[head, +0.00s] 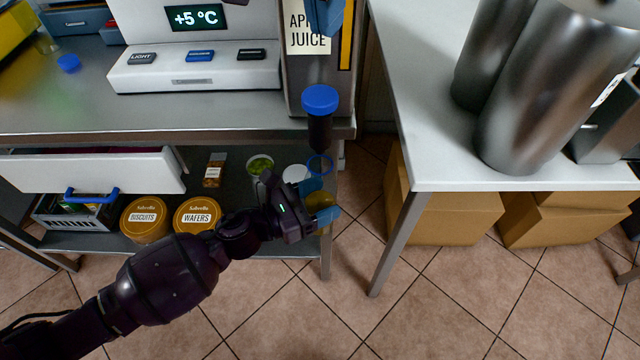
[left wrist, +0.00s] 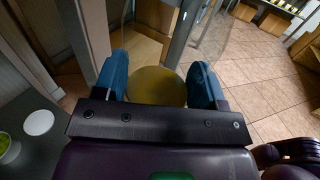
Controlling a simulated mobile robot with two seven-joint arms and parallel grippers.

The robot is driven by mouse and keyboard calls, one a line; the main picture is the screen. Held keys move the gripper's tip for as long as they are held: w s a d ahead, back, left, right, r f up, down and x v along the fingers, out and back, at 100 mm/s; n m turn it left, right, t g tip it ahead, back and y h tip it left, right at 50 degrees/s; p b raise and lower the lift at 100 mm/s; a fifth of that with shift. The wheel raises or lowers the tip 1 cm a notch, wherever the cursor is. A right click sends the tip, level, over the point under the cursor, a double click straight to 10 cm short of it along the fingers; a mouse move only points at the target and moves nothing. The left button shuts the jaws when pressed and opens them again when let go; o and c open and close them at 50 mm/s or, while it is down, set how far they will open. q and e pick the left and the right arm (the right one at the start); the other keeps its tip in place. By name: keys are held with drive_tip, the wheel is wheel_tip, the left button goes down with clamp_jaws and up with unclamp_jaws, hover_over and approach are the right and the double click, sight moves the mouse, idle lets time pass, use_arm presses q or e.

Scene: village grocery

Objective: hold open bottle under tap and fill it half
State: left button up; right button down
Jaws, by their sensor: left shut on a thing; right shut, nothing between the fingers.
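The clear open bottle (head: 320,167) has a blue ring at its mouth and amber liquid in its lower part. My left gripper (head: 321,200) is shut on it, and its blue fingers clasp its sides. In the left wrist view the bottle's yellow contents (left wrist: 158,85) show between the fingers. The dark tap (head: 319,132) with a round blue top (head: 320,99) is just above the bottle mouth, on the apple juice dispenser (head: 300,70). I cannot make out a stream. My right gripper (head: 325,15) is shut and empty at the top edge, in front of the dispenser.
A steel counter (head: 60,115) is behind, with a shelf below holding biscuit (head: 145,218) and wafer (head: 196,215) tins, a green-filled jar (head: 260,164) and a white round thing (head: 295,173). A white table (head: 420,120) with steel cylinders (head: 540,110) stands right.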

use_arm(q)
drive_tip(key=shift+f, duration=0.4)
use_arm(e)
drive_tip(key=shift+w+f, duration=0.15)
drive_tip(key=shift+f, duration=0.55)
use_arm(q)
drive_tip(key=shift+s, duration=0.15)
use_arm(e)
drive_tip(key=shift+r, duration=0.1)
use_arm(q)
drive_tip(key=shift+s+r, duration=0.1)
drive_tip(key=shift+s, duration=0.6)
use_arm(e)
drive_tip(key=shift+r, duration=0.45)
use_arm(q)
drive_tip(key=s+p, duration=0.1)
drive_tip(key=s, duration=0.7)
drive_tip(key=shift+s, duration=0.15)
use_arm(e)
drive_tip(key=r, duration=0.1)
drive_tip(key=s+r, duration=0.1)
drive_tip(key=r, duration=0.1)
drive_tip(key=shift+r+t, duration=0.1)
drive_tip(key=shift+t, duration=0.2)
drive_tip(key=shift+s, duration=0.1)
